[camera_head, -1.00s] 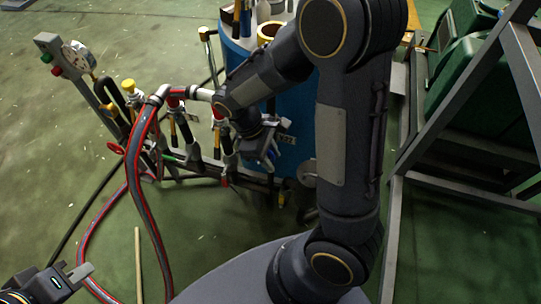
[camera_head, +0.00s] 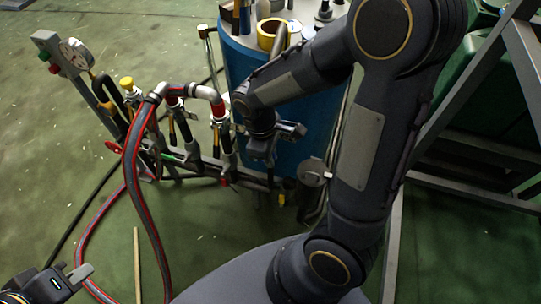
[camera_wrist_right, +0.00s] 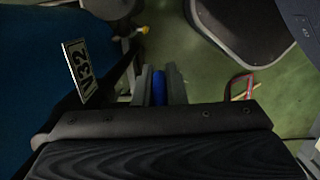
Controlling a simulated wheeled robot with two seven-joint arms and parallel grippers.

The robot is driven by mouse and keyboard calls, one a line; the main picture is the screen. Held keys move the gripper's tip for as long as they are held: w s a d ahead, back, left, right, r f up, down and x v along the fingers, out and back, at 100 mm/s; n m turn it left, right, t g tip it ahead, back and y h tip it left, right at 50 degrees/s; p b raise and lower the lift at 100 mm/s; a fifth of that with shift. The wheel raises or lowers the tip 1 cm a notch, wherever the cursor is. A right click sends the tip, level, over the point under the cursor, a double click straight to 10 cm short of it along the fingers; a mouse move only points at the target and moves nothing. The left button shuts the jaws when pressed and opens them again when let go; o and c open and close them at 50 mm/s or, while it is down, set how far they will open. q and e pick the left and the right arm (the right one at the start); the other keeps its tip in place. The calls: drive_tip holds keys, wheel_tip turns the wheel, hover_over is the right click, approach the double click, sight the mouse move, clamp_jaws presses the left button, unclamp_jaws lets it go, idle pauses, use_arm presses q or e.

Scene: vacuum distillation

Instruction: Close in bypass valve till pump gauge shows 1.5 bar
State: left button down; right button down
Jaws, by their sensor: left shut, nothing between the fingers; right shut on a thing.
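The round white pump gauge (camera_head: 76,53) is on a tilted panel at the left of the head view; its reading is too small to tell. My right gripper (camera_head: 261,162) is low at the pipework in front of the blue tank. In the right wrist view its fingers (camera_wrist_right: 160,84) are shut on a blue handle (camera_wrist_right: 159,88). The valve body is hidden; I cannot tell whether this is the bypass valve. My left gripper (camera_head: 77,277) is shut and empty at the bottom left, away from the pipework.
The blue tank (camera_head: 300,150) stands behind the pipework. A red handle (camera_head: 113,147) and a yellow knob (camera_head: 127,83) are on the pipes to the left. A grey-red hose (camera_head: 137,190) loops to the floor. A metal frame (camera_head: 470,85) stands at the right.

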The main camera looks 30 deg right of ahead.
drive_tip(key=shift+f+t+y+b, duration=0.35)
drive_tip(key=shift+t+y+b, duration=0.25)
drive_tip(key=shift+t, duration=0.1)
drive_tip(key=t+y+b, duration=0.1)
drive_tip(key=b, duration=0.1)
drive_tip(key=f+t+y+b, duration=0.1)
drive_tip(key=b, duration=0.1)
drive_tip(key=t+b, duration=0.1)
drive_tip(key=b, duration=0.1)
drive_tip(key=shift+w+a+f+t+y, duration=0.1)
drive_tip(key=shift+w+f+t+y, duration=0.2)
drive_tip(key=shift+y, duration=0.1)
drive_tip(key=t+y+b, duration=0.1)
drive_tip(key=b, duration=0.3)
drive_tip(key=t+y+b, duration=0.1)
drive_tip(key=b, duration=0.3)
drive_tip(key=shift+w+a, duration=0.2)
drive_tip(key=shift+r+t+y+b, duration=0.15)
drive_tip(key=shift+t+y+b, duration=0.3)
drive_tip(key=shift+b, duration=0.6)
drive_tip(key=shift+a, duration=0.1)
drive_tip(key=c, duration=1.5)
unclamp_jaws()
